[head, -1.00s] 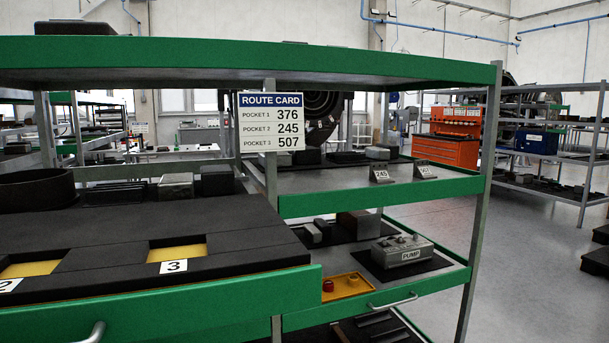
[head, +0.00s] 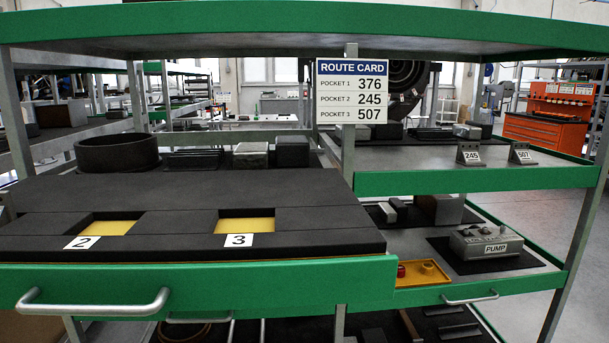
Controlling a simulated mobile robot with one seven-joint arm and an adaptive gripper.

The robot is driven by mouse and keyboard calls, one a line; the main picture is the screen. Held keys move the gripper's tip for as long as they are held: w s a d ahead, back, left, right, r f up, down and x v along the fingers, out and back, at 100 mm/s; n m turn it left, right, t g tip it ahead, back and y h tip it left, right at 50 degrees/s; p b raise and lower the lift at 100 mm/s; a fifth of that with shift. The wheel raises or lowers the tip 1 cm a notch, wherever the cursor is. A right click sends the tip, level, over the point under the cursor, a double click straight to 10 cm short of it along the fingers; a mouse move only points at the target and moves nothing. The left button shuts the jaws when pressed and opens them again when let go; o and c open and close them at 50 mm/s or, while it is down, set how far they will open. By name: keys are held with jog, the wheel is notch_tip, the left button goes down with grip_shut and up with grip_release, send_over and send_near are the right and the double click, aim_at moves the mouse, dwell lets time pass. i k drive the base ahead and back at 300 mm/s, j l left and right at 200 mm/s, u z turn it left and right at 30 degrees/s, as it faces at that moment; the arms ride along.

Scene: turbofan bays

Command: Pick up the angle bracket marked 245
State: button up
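The angle bracket marked 245 (head: 469,154) stands on the upper right shelf, near its front edge. It is a small grey bracket with a white label. A like bracket marked 507 (head: 522,153) stands to its right, apart from it. The route card (head: 353,92) hangs on the post left of them and lists pocket 1 as 376, pocket 2 as 245 and pocket 3 as 507. The dark foam tray (head: 180,195) at the left shows yellow-bottomed pockets labelled 2 and 3, with no parts in them. My gripper is not in view.
A green-edged shelf (head: 470,180) carries the brackets, with another shelf above. A pump box (head: 487,242) and a yellow tray (head: 422,272) sit on the shelf below. A drawer handle (head: 92,303) sticks out at the front left. Open floor shows at the right.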

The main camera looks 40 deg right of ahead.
aim_at(467, 155)
jog(key=l+u, duration=0.25)
jog(key=k+l+u, duration=0.2)
jog(key=l, duration=0.25)
jog(key=l+u, duration=0.25)
jog(key=l, duration=0.15)
jog(key=k+l+u, duration=0.15)
jog(key=l, duration=0.2)
jog(key=k+l+u, duration=0.1)
jog(key=l, duration=0.25)
jog(key=k+l+u, duration=0.15)
jog(key=l, duration=0.2)
jog(key=k+l, duration=0.25)
jog(key=l, duration=0.2)
jog(key=k+l, duration=0.25)
jog(key=l, duration=0.25)
jog(key=k+l+u, duration=0.1)
jog(key=k+l, duration=0.15)
jog(key=l, duration=0.2)
jog(key=k+l, duration=0.25)
jog(key=l, duration=0.2)
jog(key=k+l, duration=0.25)
jog(key=l, duration=0.2)
